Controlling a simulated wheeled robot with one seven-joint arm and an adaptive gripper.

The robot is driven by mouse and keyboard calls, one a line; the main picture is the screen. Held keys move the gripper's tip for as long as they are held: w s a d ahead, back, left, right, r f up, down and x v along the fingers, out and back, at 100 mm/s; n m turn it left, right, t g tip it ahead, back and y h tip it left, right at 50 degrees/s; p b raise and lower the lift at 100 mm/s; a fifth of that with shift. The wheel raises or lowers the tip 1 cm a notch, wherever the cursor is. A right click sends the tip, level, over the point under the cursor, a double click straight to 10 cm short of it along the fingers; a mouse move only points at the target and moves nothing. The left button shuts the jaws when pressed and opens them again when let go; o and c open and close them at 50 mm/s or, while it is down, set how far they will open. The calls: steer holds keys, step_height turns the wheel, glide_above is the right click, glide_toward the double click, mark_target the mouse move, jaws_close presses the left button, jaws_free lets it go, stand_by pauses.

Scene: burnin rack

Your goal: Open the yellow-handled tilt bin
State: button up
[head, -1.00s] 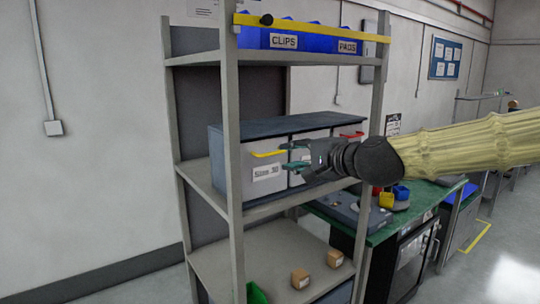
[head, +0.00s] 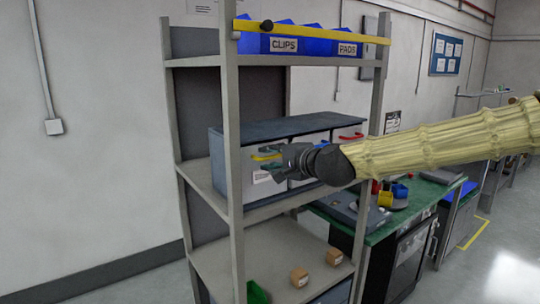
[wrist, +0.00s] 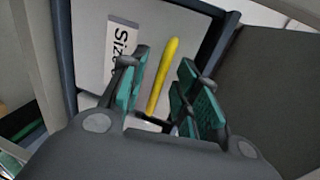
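The yellow-handled tilt bin is the left grey-white bin in the dark housing on the rack's middle shelf. Its yellow handle (wrist: 162,75) runs between my gripper's two teal-padded fingers in the wrist view. My gripper (wrist: 160,95) is open, with a gap between each finger and the handle. In the head view, my gripper (head: 268,163) is at the bin's front and partly covers its label and the handle (head: 266,156). The bin looks closed.
A red-handled bin (head: 351,136) sits at the housing's right end. A rack post (head: 233,150) stands just left of my gripper. Blue CLIPS and PADS bins (head: 284,42) are above, behind a yellow bar (head: 310,28).

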steer(key=shift+w+a+f, duration=0.1)
steer(key=shift+w+a, duration=0.3)
steer(key=shift+w, duration=0.05)
jaws_close()
steer(key=shift+f+b, duration=0.2)
steer(key=shift+b, duration=0.1)
